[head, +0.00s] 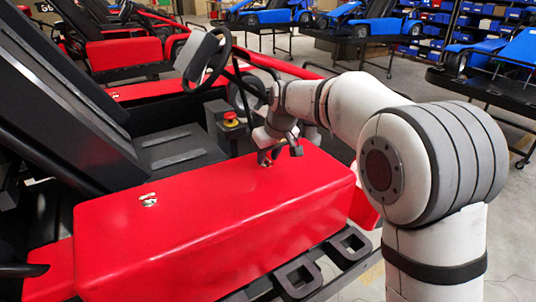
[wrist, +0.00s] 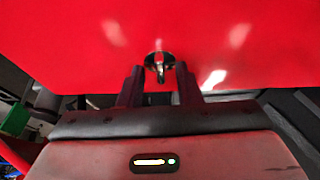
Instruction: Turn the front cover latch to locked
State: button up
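The red side cover (head: 215,215) of the kart carries two small metal latches. One latch (head: 149,200) lies bare on the left part of the cover. The other latch (head: 266,163) is at the right, right by my gripper (head: 279,154) and partly hidden by it. In the wrist view this latch (wrist: 159,62) shows as a dark round fitting with a bright tab pointing toward my gripper (wrist: 158,70). My fingers are apart, one on each side of the tab, with gaps visible. I cannot tell which latch is the front one.
The kart's black seat (head: 170,148), steering wheel (head: 207,58) and red stop button (head: 231,118) are behind the cover. A black frame bar (head: 310,270) runs along its near side. Other karts (head: 372,22) stand farther back. Open floor lies at the right.

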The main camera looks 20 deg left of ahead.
jog(key=shift+c, duration=0.3)
grip_shut()
jog(key=m, duration=0.2)
jog(key=m+t+h, duration=0.1)
jog(key=m, duration=0.1)
jog(key=shift+s+a, duration=0.15)
jog(key=shift+a, duration=0.05)
jog(key=m, duration=0.1)
jog(key=m+h+b, duration=0.1)
jog(key=m, duration=0.1)
jog(key=shift+a+m+t+h, duration=0.15)
jog(key=shift+m+t+h, duration=0.15)
jog(key=m+h, duration=0.1)
jog(key=m, duration=0.1)
jog(key=m+h, duration=0.1)
jog(key=m, duration=0.2)
jog(key=shift+a, duration=0.2)
jog(key=m+h, duration=0.1)
jog(key=m, duration=0.1)
jog(key=m+g+p, duration=0.1)
jog(key=m, duration=0.2)
jog(key=shift+a+h, duration=0.15)
jog(key=shift+h, duration=0.25)
jog(key=shift+m, duration=0.3)
